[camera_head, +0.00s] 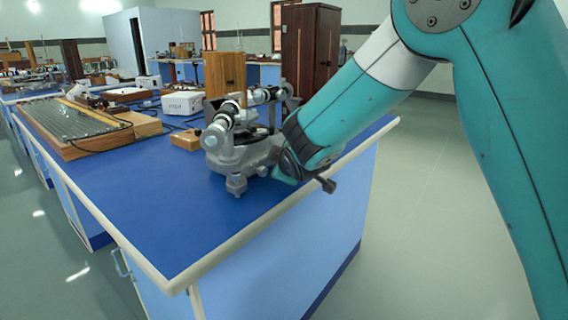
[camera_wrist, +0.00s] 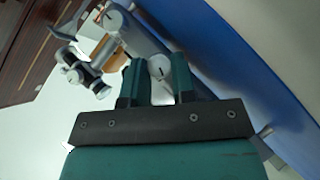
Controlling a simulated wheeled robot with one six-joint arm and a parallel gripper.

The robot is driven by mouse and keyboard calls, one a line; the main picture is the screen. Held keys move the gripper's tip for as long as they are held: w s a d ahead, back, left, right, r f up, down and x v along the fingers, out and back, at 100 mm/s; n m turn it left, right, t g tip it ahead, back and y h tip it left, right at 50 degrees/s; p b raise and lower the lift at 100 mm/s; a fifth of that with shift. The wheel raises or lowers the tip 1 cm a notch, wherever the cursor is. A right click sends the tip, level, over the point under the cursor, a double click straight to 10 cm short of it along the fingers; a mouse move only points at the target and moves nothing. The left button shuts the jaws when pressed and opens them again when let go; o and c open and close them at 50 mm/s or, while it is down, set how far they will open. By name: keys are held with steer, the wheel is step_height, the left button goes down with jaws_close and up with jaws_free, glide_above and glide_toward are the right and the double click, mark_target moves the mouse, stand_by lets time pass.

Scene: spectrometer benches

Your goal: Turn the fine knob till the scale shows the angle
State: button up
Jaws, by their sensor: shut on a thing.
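The spectrometer (camera_head: 237,158) stands on the blue bench top near its right edge, a grey metal body with telescope tubes on top. My gripper (camera_head: 279,173) reaches in from the right, low against its side. In the wrist view my two green fingers (camera_wrist: 158,80) are shut on a small round pale knob (camera_wrist: 159,66) with a short dark line on its face. Black and white tube parts (camera_wrist: 85,72) show to the left of the fingers. The knob is hidden by my gripper in the head view. The scale is too small to read in either view.
A small wooden block (camera_head: 186,140) lies behind the spectrometer. A white box (camera_head: 183,103) and a wooden cabinet (camera_head: 225,74) stand further back. A grating-topped wooden tray (camera_head: 72,122) lies at the left. The front of the blue bench top (camera_head: 165,228) is clear.

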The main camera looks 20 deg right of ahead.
steer(key=o, duration=0.9)
